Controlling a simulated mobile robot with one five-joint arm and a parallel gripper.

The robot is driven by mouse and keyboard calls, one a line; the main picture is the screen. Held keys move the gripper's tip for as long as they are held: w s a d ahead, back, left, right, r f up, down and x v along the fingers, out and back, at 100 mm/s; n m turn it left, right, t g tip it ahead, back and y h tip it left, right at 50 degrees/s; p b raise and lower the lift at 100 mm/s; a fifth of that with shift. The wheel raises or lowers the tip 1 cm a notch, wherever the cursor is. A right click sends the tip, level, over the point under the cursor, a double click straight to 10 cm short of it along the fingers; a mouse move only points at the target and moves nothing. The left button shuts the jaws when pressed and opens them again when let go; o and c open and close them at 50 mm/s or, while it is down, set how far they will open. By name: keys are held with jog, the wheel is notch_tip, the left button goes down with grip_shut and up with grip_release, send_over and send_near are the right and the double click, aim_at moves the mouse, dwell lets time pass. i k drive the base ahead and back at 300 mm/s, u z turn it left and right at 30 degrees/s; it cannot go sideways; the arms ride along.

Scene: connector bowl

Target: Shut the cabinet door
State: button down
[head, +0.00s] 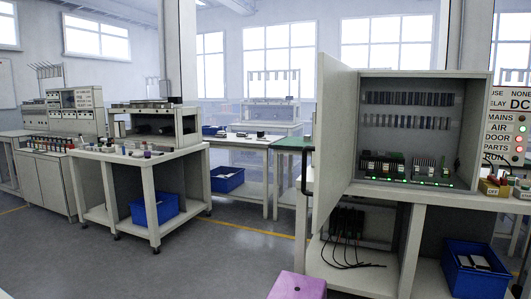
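The grey cabinet (480,125) stands on a workbench at the right. Its door (336,135) is open, hinged at the cabinet's left side and swung out toward me. A black bar handle (306,171) is on the door's free edge, at the left. Inside the cabinet are rows of dark terminals and several modules with green lights. My gripper is not in view.
A panel with lamps (508,125) stands right of the cabinet. A blue bin (474,268) is on the shelf below. Open floor (215,265) lies left, before another workbench (150,170).

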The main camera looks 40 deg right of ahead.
aim_at(337, 84)
jog(key=u, duration=0.05)
jog(key=i, duration=1)
jog(key=u, duration=0.05)
